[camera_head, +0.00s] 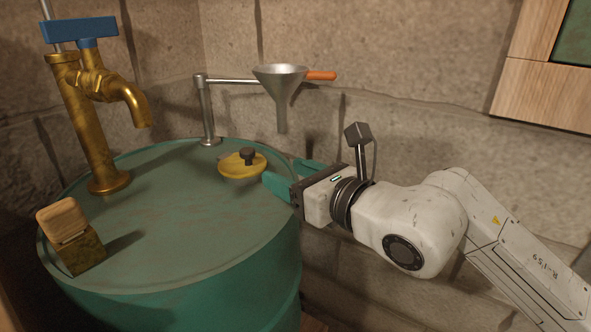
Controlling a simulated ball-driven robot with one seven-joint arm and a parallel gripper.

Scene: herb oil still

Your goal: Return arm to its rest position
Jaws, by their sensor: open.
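My arm, white with a dark ring at the wrist, reaches in from the right of the head view. My gripper (272,172) has green fingers and points left, at the right edge of the green drum (190,235). The fingers are open, with nothing seen between them. A yellow cap with a dark knob (243,166) sits on the drum top just left of the fingertips. I cannot tell whether the near finger touches it.
A brass tap (92,130) with a blue handle stands on the drum at left. A metal funnel (280,82) with an orange handle hangs on a bracket above my gripper. A wood-topped block (72,235) sits at the drum's front left. Stone walls stand behind.

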